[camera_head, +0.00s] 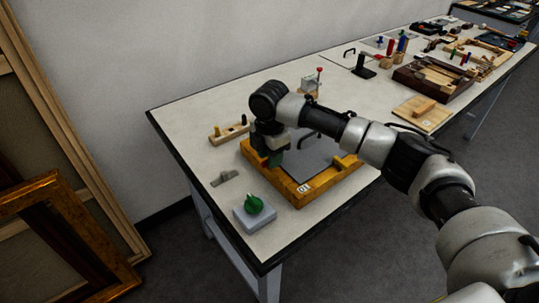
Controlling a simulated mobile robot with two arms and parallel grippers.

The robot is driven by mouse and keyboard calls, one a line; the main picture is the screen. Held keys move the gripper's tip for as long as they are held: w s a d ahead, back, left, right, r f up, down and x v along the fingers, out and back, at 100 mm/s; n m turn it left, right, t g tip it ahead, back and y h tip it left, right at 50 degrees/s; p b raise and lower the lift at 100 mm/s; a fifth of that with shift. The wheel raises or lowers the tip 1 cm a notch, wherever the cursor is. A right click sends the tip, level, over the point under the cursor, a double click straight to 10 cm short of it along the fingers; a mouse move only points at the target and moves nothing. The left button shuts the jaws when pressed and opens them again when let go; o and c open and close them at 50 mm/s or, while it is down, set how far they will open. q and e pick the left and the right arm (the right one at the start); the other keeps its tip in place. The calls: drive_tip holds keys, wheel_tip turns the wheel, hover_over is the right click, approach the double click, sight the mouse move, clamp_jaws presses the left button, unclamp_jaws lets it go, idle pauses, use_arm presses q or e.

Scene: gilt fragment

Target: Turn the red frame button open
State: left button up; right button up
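A yellow-orange wooden frame (282,188) with a grey inner panel (318,153) lies flat near the left end of the table. A small white label with a dark mark sits on its near edge. My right gripper (270,158) points down over the frame's left side. Its fingers are small and dark, and I cannot tell whether they are open or touch the frame. I cannot make out a red frame button; the gripper and wrist hide part of the frame's left and far sides. My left gripper is not in view.
A grey block with a green knob (254,204) stands at the table's near left corner, beside a small grey metal piece (224,178). A wooden peg strip (229,132) lies behind. A red-topped stand (319,71) is beyond my arm. Trays and tools fill the right.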

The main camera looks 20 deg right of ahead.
drive_tip(key=shift+f, duration=0.3)
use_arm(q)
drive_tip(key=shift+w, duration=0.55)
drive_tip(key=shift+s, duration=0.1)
use_arm(e)
drive_tip(key=shift+c, duration=0.7)
clamp_jaws()
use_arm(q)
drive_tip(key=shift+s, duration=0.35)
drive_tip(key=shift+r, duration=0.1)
